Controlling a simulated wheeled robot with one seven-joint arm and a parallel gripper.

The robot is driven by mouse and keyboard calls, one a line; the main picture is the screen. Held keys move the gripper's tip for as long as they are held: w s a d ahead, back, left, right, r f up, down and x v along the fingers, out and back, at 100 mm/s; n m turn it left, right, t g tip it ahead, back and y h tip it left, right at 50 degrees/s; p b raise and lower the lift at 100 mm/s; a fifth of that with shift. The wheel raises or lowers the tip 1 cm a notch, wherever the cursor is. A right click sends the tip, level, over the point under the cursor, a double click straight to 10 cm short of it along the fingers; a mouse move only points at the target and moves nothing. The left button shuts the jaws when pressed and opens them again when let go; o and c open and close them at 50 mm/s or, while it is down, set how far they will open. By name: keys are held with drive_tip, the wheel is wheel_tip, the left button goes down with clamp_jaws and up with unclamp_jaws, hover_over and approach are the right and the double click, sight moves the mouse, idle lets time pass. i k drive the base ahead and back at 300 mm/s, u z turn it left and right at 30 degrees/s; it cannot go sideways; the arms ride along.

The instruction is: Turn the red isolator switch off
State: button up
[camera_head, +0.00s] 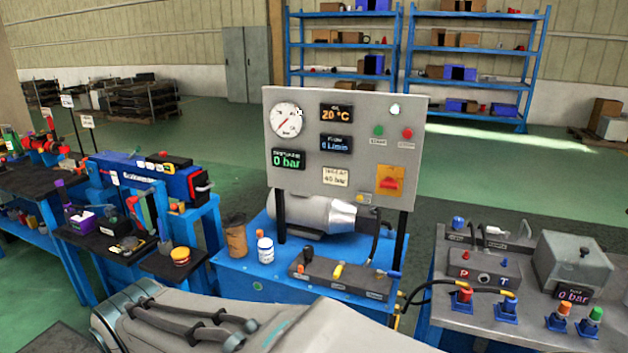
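The red isolator switch (389,183) sits on a yellow-orange plate (390,172) at the lower right of the grey control panel (348,120). Its handle appears to lie horizontally. The panel also has a red button (407,134) and a green button (378,130) above the switch. A part of my arm crosses the bottom of the head view. My gripper is not in view, so nothing shows near the switch.
The panel stands on a blue bench (235,275) with a motor (310,213), a white jar (265,250) and a valve block (340,278). At right, a grey table (450,310) holds hose fittings and a grey box (570,262). Blue shelves (470,50) stand far behind.

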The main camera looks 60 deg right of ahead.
sight(390, 183)
drive_tip(key=z, duration=0.7)
drive_tip(key=i, duration=0.8)
drive_tip(key=z, duration=1.15)
drive_tip(key=i, duration=0.25)
drive_tip(key=z, duration=0.25)
